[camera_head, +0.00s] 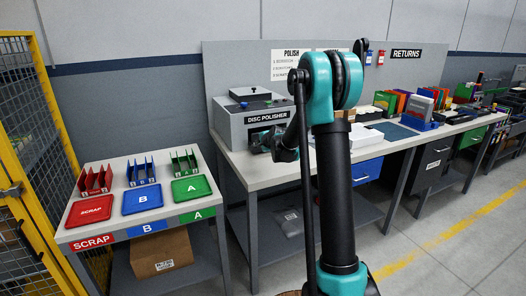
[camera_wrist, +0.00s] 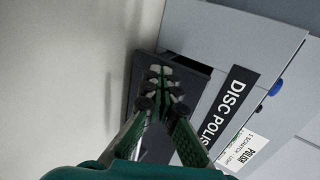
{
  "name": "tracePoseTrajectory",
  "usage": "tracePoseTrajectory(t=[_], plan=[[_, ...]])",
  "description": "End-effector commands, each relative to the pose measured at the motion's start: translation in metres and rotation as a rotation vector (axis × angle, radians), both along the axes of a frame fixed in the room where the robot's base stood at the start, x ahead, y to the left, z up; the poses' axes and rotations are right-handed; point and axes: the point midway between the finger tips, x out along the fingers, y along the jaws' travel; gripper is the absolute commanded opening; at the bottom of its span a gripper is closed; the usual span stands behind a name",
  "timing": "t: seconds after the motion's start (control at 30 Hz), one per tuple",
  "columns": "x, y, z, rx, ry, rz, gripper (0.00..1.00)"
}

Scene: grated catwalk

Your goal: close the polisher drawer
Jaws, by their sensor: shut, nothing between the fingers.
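The disc polisher (camera_head: 245,118) is a grey box with a dark top and a DISC POLISHER label, standing on the left end of the workbench. Its dark drawer (camera_wrist: 196,84) shows in the wrist view beside the label (camera_wrist: 228,103), and appears to stick out from the grey body. My gripper (camera_wrist: 160,78) is shut and empty, its fingertips over or against the dark drawer; contact is unclear. In the head view my gripper (camera_head: 287,143) is in front of the polisher, and my arm hides part of the front and the drawer.
A side table holds red, blue and green trays (camera_head: 143,198) and small racks. The workbench (camera_head: 236,157) continues right with a blue drawer (camera_head: 367,171), books and a RETURNS sign (camera_head: 406,54). A yellow cage (camera_head: 58,105) stands at left. Floor at right is clear.

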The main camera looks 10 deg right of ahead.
Motion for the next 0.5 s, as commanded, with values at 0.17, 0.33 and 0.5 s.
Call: tracePoseTrajectory(t=[0.17, 0.33, 0.5], plan=[[0.035, 0.011, 0.0, -0.001, 0.0, 0.001, 0.0], [0.056, 0.018, 0.0, 0.001, 0.0, -0.001, 0.0], [0.067, 0.022, 0.0, 0.001, 0.0, -0.001, 0.0]])
